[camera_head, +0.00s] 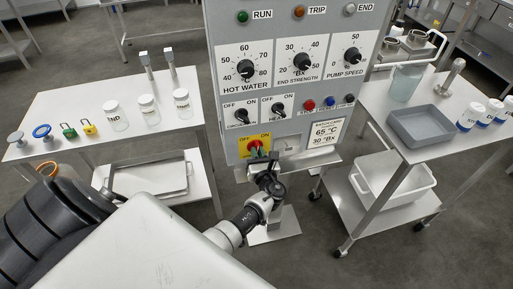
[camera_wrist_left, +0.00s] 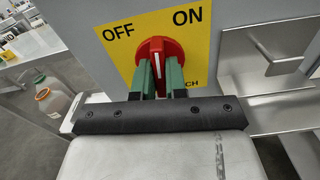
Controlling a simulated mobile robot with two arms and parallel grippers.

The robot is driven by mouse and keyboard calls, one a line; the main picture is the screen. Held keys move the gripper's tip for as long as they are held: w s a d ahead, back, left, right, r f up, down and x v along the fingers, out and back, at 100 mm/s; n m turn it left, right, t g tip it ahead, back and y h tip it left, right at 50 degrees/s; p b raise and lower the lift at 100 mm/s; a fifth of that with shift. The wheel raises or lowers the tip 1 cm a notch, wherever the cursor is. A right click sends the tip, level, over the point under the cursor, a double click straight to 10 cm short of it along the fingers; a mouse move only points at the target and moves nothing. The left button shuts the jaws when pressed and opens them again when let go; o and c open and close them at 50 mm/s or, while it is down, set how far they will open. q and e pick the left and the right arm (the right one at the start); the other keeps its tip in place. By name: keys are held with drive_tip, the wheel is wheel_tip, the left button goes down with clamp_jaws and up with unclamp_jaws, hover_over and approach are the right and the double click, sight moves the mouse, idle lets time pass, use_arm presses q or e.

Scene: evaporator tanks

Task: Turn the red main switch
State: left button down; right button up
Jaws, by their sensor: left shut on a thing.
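The red main switch (camera_wrist_left: 157,50) is a round knob on a yellow plate (camera_wrist_left: 190,45) marked OFF at left and ON at right. Its white pointer line stands nearly upright between the two words. In the head view the red switch (camera_head: 254,147) sits low on the grey panel. My left gripper (camera_wrist_left: 160,76) has its green fingers shut on the knob, one on each side. In the head view my left gripper (camera_head: 262,160) reaches up to the switch from below and hides its lower part. My right gripper is not in view.
The grey control panel (camera_head: 226,100) carries dials, small switches, buttons and lamps above the switch. A metal shelf (camera_wrist_left: 270,105) juts out close at right. A left table (camera_head: 75,105) holds jars and padlocks; a right table (camera_head: 455,120) holds a grey tray (camera_head: 432,138).

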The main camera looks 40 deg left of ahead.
use_arm(q)
drive_tip(key=shift+m+p, duration=0.55)
drive_tip(key=shift+m, duration=0.55)
drive_tip(key=shift+m+p, duration=0.65)
drive_tip(key=shift+m, duration=0.35)
